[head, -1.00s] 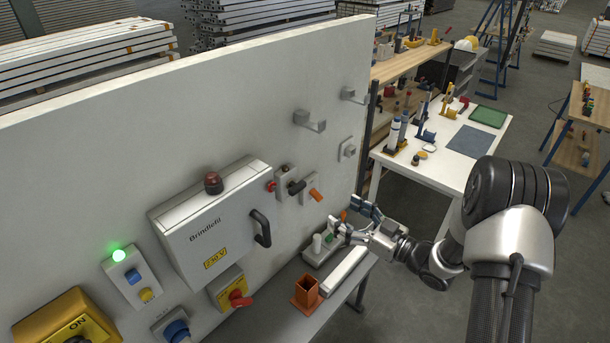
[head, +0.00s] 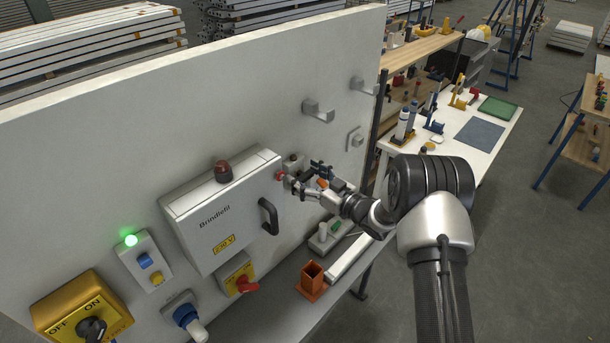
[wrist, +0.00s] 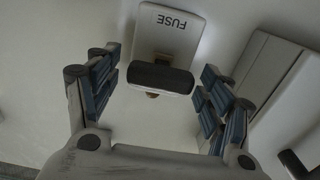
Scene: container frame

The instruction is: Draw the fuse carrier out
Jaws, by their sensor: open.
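The fuse carrier shows in the wrist view as a dark, rounded grip bar (wrist: 160,78) across a pale housing marked FUSE (wrist: 170,32). A small brownish piece shows at the bar's edge. In the head view the housing (head: 293,162) is on the upright white panel, right of the Brindlefil box, and my gripper hides most of it. My gripper (head: 311,180) is open in front of it. In the wrist view its blue-padded fingers stand on either side of the grip bar, with a gap on both sides. I cannot tell how deep they reach around it.
The Brindlefil box (head: 219,215) with its black handle (head: 268,216) projects left of my gripper. Below, a grey bench (head: 262,318) holds an orange open holder (head: 312,279) and a pale tray.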

